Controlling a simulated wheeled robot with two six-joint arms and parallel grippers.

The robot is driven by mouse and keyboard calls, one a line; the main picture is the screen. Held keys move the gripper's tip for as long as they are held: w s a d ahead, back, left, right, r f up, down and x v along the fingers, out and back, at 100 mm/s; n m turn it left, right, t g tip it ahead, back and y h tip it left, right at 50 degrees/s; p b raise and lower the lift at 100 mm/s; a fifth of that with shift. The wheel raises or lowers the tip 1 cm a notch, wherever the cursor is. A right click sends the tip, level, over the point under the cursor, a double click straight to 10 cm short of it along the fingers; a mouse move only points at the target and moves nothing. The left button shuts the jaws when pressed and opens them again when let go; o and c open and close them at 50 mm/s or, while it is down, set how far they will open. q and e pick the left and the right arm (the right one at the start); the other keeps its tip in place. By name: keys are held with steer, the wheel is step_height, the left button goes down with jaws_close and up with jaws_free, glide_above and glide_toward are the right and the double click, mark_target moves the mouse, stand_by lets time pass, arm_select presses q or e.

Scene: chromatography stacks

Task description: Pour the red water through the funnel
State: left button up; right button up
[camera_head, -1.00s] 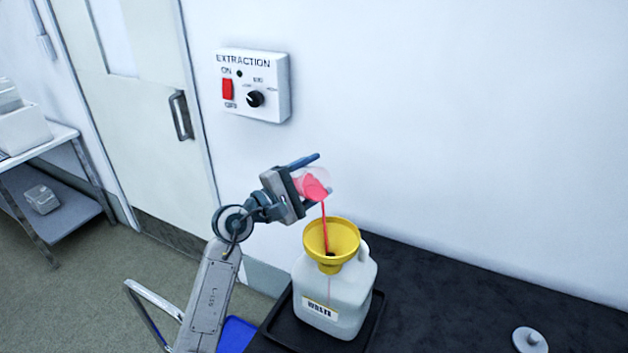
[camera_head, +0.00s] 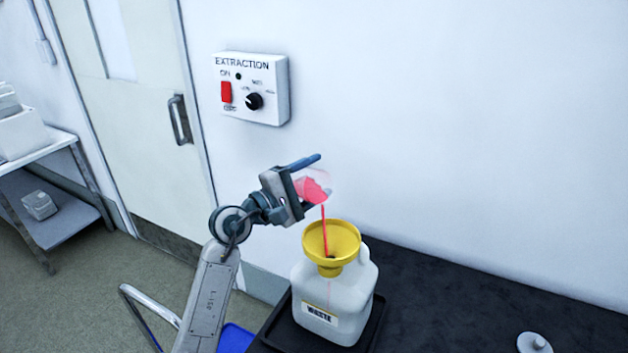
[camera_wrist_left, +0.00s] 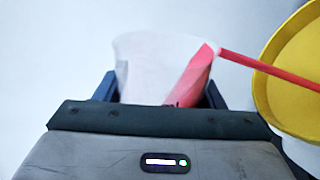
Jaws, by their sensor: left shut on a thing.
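My left gripper (camera_head: 308,180) is shut on a clear beaker (camera_head: 318,180) and holds it tilted above and left of the funnel. Red water (camera_head: 311,191) lies in the beaker, and a thin red stream falls from its lip into the yellow funnel (camera_head: 331,240). The funnel sits upright in the mouth of a white jug labelled WASTE (camera_head: 332,300). In the left wrist view the beaker (camera_wrist_left: 150,65) is between the blue fingers, and the stream crosses to the funnel (camera_wrist_left: 295,75) at right. My right gripper is not in view.
The jug stands in a black tray (camera_head: 375,320) on a dark bench top (camera_head: 450,300). A white round lid (camera_head: 533,342) lies at the lower right. An extraction switch box (camera_head: 252,88) is on the wall behind. The bench right of the jug is mostly clear.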

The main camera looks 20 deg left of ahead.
arm_select(q)
steer(key=shift+s+d+r+m+b, duration=0.1)
steer(key=shift+m+b, duration=0.5)
steer(key=shift+b, duration=0.4)
steer(key=shift+s+d+m+b, duration=0.1)
steer(key=shift+m+b, duration=0.4)
steer(key=shift+b, duration=0.4)
steer(key=shift+r, duration=0.1)
steer(key=shift+s+d+m+h+b, duration=0.15)
steer(key=shift+m+h+b, duration=0.15)
steer(key=shift+m+b, duration=0.5)
steer(key=shift+b, duration=0.3)
